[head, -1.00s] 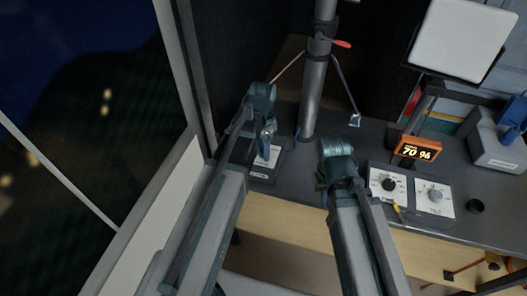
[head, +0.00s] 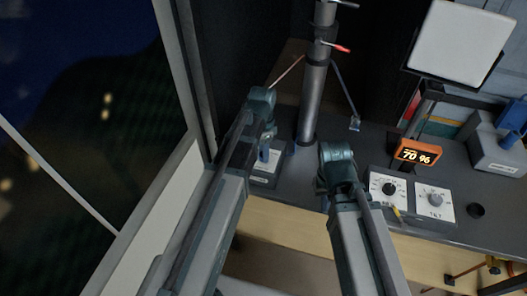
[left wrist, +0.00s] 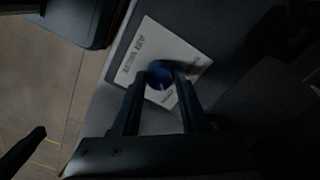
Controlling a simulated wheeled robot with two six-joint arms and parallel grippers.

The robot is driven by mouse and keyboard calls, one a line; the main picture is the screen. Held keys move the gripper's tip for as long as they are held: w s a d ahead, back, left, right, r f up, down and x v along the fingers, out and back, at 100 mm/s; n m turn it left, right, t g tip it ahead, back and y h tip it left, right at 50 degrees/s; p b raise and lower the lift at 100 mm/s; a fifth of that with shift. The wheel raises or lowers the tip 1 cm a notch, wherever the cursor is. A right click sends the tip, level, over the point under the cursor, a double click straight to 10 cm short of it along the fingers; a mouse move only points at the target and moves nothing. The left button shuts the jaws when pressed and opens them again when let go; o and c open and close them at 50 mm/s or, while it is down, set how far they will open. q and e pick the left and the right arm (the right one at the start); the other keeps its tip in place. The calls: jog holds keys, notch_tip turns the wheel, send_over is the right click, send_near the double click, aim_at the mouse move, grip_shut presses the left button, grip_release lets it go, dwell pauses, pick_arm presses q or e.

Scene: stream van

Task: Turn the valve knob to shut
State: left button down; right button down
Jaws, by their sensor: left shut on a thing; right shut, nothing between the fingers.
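The air valve has a white label plate (left wrist: 190,52) on a dark box. Its round blue knob (left wrist: 159,76) stands on the plate in the left wrist view. My left gripper (left wrist: 161,84) is shut on the knob, with one finger on each side of it. In the head view the left gripper (head: 267,146) is over the valve's plate (head: 262,166) and mostly hides the knob. The knob's exact angle is hard to read in the dim light. My right gripper (head: 322,192) is shut and empty, largely hidden by its own wrist, above the desk's front edge.
A metal pole (head: 313,95) with a red-tipped lever rises close to the right of the valve. A dark wall and window frame close off the left.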

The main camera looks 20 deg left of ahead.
pick_arm(q)
jog(key=n, duration=0.8)
jog(key=shift+s+n, duration=0.1)
jog(key=shift+n, duration=0.2)
jog(key=n, duration=0.4)
jog(key=shift+n+t, duration=0.3)
jog(key=shift+n, duration=2)
jog(key=shift+c, duration=2.2)
grip_release()
jog(key=shift+r, duration=0.2)
